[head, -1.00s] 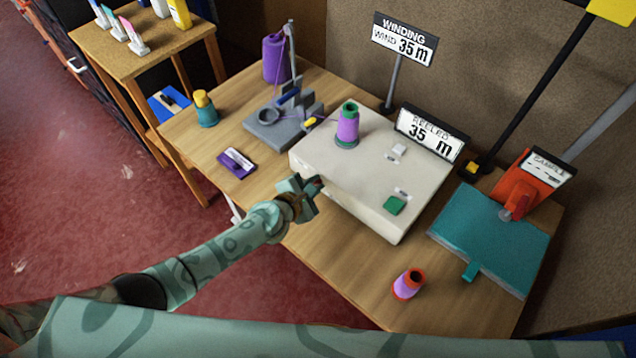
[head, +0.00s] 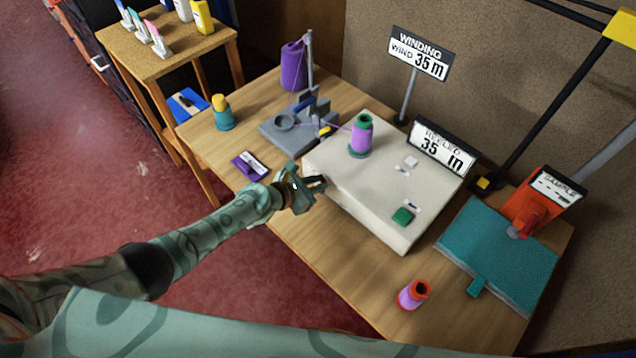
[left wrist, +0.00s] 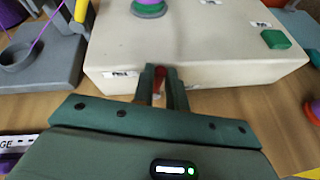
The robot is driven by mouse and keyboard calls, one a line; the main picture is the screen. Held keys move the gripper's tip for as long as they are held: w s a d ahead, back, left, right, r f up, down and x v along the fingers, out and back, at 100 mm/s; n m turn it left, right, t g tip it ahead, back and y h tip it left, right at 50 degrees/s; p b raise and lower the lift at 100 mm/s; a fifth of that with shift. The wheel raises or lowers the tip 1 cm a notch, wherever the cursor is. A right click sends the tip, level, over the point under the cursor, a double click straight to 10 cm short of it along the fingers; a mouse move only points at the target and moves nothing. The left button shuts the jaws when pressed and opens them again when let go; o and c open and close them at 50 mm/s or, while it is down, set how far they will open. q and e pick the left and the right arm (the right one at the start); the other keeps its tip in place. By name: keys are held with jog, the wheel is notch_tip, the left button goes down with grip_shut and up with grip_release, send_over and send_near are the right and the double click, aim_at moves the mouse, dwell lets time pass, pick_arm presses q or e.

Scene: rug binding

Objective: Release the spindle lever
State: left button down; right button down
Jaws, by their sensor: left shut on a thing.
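The white winder box (head: 385,222) stands on the table with a purple cone on a green core (head: 361,135) upright on its top. My left gripper (head: 318,183) is at the box's near left side. In the left wrist view my left gripper's fingers (left wrist: 160,85) are shut on a small red lever (left wrist: 158,76) at the box's front face, between two small white labels. Most of the lever is hidden by the fingers. The reeled sign (head: 440,148) reads 35 m, and the winding sign (head: 420,55) also reads 35 m. My right gripper is not in view.
A grey thread stand (head: 295,125) with a purple spool (head: 292,66) is left of the box. A purple card (head: 248,166), a teal bottle (head: 223,115), an orange-topped cone (head: 413,294) and a teal mat (head: 500,255) with an orange clamp are nearby. The front table is mostly clear.

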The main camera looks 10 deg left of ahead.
pick_arm(q)
jog(key=shift+a, duration=0.1)
jog(key=c, duration=1.4)
grip_release()
jog(key=p+v, duration=0.5)
jog(key=v, duration=1.1)
jog(key=shift+a+r, duration=0.1)
jog(key=shift+a, duration=0.05)
